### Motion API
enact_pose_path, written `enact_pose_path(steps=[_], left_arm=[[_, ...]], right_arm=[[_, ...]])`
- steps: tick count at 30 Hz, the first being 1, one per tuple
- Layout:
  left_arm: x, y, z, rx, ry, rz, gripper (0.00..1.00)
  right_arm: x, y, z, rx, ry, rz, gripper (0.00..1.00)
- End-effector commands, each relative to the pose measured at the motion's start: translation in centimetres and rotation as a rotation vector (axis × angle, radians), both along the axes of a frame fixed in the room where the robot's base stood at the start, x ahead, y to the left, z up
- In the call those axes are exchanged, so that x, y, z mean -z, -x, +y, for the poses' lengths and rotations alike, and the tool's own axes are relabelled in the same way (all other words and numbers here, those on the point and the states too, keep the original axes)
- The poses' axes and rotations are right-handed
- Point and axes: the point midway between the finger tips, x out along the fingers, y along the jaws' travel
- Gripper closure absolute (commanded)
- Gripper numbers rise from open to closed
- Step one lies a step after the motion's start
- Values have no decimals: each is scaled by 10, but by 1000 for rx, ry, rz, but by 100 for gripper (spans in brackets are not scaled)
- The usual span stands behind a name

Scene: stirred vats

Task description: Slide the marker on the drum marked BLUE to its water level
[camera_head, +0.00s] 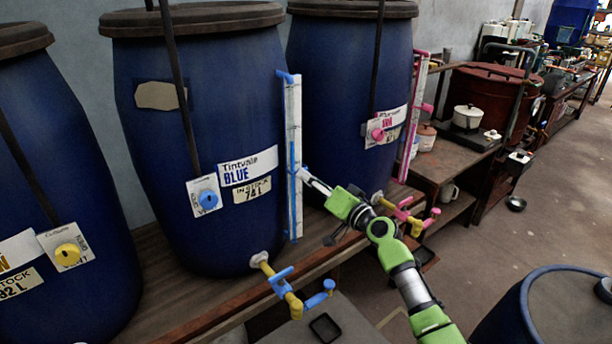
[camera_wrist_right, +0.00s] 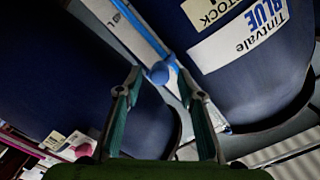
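The drum marked BLUE (camera_head: 150,100) stands on a wooden bench, with its label (camera_head: 248,166) facing me. A white upright gauge board (camera_head: 296,110) with a thin blue tube runs up the drum's right side. The blue in the tube appears to end around mid-height, above the marker. The blue marker (camera_wrist_right: 160,73) shows as a round knob on the gauge in the wrist view. My right gripper (camera_head: 304,173) is at the gauge. In the wrist view its fingertips (camera_wrist_right: 160,78) lie either side of the marker, seemingly open, with a small gap at the left one.
A second blue drum (camera_head: 335,60) with a pink gauge stands to the right, another (camera_head: 60,140) to the left. A blue-handled tap (camera_head: 285,285) juts out low in front. The floor (camera_head: 490,240) beyond is mostly clear.

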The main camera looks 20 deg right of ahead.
Motion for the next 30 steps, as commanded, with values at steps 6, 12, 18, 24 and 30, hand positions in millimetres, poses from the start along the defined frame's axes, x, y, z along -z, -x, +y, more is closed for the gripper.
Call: enact_pose_path(steps=[6,12,18,24,30], left_arm=[[0,-1,0,0,0,-2,55],[0,-3,0,0,1,-4,55],[0,-3,0,0,1,-4,55],[0,-3,0,0,1,-5,55],[-11,-4,0,0,1,-5,55]], right_arm=[[0,-21,8,0,-1,0,65],[0,-26,10,-1,-1,1,65],[0,-26,10,-1,0,1,65],[1,-26,9,-1,2,0,100],[-15,-26,9,1,6,-3,100]])
